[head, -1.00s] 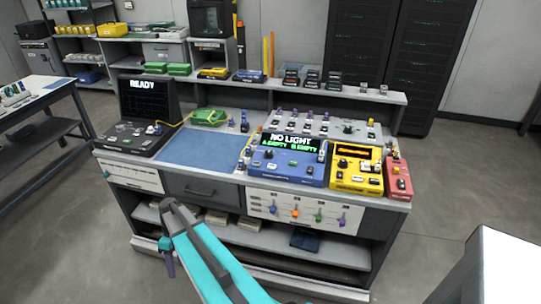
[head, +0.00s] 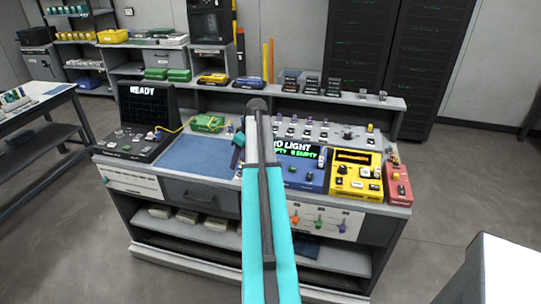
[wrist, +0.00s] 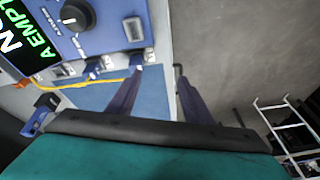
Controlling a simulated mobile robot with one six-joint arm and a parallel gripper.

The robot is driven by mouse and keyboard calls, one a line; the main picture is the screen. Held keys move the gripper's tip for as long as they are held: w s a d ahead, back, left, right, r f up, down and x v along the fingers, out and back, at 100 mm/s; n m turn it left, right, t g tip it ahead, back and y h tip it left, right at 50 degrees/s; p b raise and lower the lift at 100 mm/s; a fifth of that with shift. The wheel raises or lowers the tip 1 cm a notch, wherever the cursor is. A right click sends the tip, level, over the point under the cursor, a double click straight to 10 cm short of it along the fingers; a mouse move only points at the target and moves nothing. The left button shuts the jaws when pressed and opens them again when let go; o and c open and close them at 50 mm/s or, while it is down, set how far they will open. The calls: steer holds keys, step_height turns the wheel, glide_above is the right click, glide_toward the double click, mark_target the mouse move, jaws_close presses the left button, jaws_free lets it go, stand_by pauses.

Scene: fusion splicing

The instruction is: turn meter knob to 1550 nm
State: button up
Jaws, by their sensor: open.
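A blue instrument (head: 312,180) with a green-lettered screen stands on the bench, its left part hidden behind my arm. In the wrist view the blue instrument (wrist: 105,30) fills the upper left, with a round black knob (wrist: 75,14) on its face. A yellow meter-like box (head: 352,184) with a dark display and small controls stands to its right. I cannot tell which knob is the meter's, and no 1550 nm mark is readable. My gripper (head: 237,152) hangs over the bench left of the blue instrument. Its purple fingers (wrist: 158,82) are apart and empty, away from the black knob.
A red box (head: 398,185) stands at the bench's right end. A blue mat (head: 195,157) lies clear on the left, beside a READY-screen machine (head: 143,105). A yellow cable (wrist: 95,82) runs near the fingers. A raised shelf (head: 340,96) backs the bench.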

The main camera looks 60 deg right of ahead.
steer(key=s+d+r+m+t+h, duration=0.1)
steer(key=s+d+r+m+h, duration=0.1)
steer(key=s+d+r, duration=0.7)
steer(key=s+d, duration=0.2)
steer(key=shift+s+d+r, duration=0.15)
steer(key=shift+s+r, duration=0.05)
steer(key=shift+s, duration=0.1)
steer(key=shift+p+x, duration=1.8)
steer(key=shift+x, duration=5.1)
